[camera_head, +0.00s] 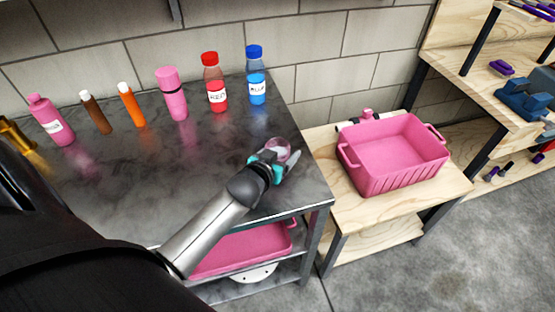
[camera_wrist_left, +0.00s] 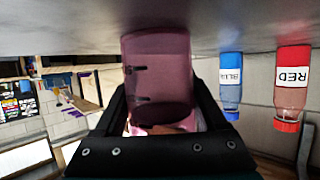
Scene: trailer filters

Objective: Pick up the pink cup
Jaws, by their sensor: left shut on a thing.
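The pink cup (camera_head: 279,148) is at the right side of the dark table (camera_head: 130,185), near its right edge. It is see-through pink and partly hidden by my left gripper (camera_head: 280,165). In the left wrist view the pink cup (camera_wrist_left: 160,80) fills the middle, between the two dark fingers of my left gripper (camera_wrist_left: 160,125). The fingers are shut on its sides. The cup's base seems to be at the table surface; I cannot tell whether it touches. My right gripper does not show.
A red bottle (camera_head: 215,85) and a blue bottle (camera_head: 256,78) stand behind the cup. Other bottles (camera_head: 172,95) line the table's back. A pink crate (camera_head: 395,160) sits on a wooden bench to the right. The table's middle is clear.

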